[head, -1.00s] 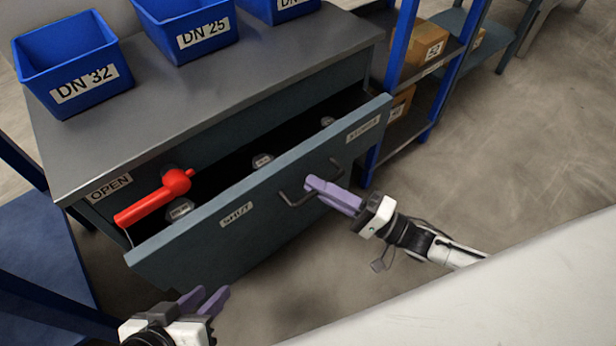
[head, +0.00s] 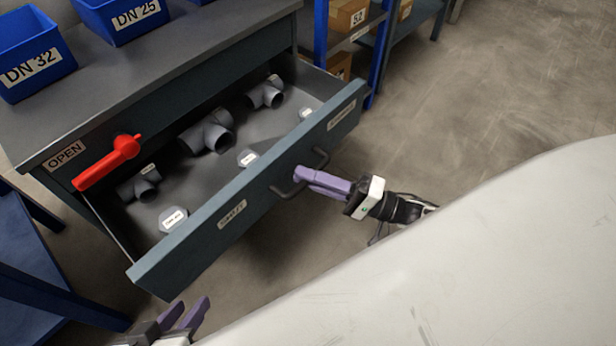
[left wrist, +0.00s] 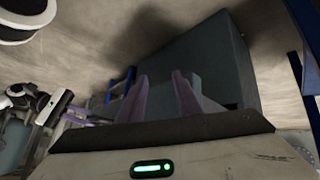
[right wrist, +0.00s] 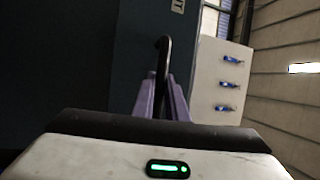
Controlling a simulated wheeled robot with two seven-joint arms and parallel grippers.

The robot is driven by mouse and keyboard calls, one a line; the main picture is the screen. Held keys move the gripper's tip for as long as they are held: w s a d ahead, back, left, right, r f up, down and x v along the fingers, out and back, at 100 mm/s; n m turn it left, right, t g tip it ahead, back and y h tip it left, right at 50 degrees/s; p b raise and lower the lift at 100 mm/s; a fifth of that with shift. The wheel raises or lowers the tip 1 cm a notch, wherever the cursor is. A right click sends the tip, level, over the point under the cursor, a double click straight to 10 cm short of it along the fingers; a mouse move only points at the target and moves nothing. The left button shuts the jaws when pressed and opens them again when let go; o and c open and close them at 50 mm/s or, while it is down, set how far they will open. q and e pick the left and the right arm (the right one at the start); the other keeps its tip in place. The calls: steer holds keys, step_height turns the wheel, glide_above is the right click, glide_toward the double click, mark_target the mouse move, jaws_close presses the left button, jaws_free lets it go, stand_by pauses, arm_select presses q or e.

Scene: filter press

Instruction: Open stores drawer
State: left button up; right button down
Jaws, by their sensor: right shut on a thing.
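The stores drawer (head: 262,180) is pulled well out of the grey-topped cabinet. Grey pipe tees (head: 207,133) and several labelled fittings lie inside it. My right gripper (head: 301,176) is shut on the dark drawer handle (head: 319,160) at the middle of the drawer front; the handle also shows between its fingers in the right wrist view (right wrist: 163,60). My left gripper (head: 188,312) is open and empty, low in front of the drawer's left end. A red lever (head: 108,163) sits on the cabinet beside the OPEN label (head: 65,155).
Blue bins (head: 35,60) stand on the cabinet top (head: 190,45). A blue-framed shelf (head: 318,35) with cardboard boxes (head: 347,14) is behind at the right. A blue stand is at the left. A pale surface (head: 450,270) fills the lower right; floor at upper right is clear.

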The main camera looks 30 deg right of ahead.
steer(key=c, duration=1.8)
jaws_free()
steer(key=shift+o, duration=0.2)
steer(key=v, duration=1)
steer(key=shift+p, duration=0.45)
steer(key=shift+d+f, duration=0.1)
